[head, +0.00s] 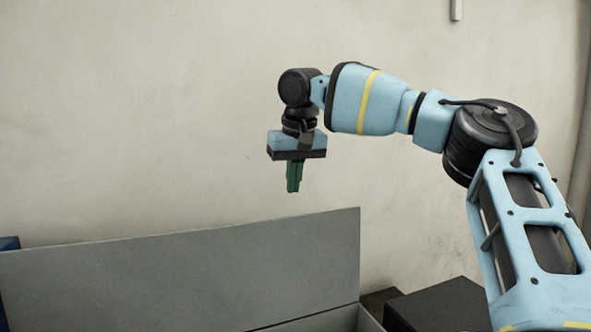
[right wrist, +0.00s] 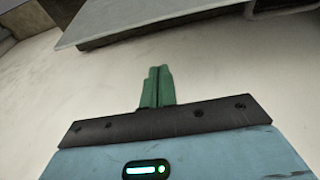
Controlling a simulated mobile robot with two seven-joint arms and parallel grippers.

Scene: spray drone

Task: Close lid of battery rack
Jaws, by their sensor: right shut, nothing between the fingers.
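The grey lid (head: 200,272) of the battery rack stands raised as a broad flat panel across the lower left of the head view. Part of the rack's grey body (head: 340,320) shows below its right end; the rest of the rack is out of frame. My right gripper (head: 293,190) points down above the lid's top edge in the head view, with its green fingers shut and empty. The shut fingers also show in the right wrist view (right wrist: 157,86), where a grey panel (right wrist: 150,18), probably the lid, crosses the top, apart from the fingertips. My left gripper is out of view.
A pale wall (head: 140,110) stands behind the lid. A dark box (head: 440,307) is at the lower right, below my right arm. A small blue object (head: 9,243) shows at the left edge. The space around my right gripper is clear.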

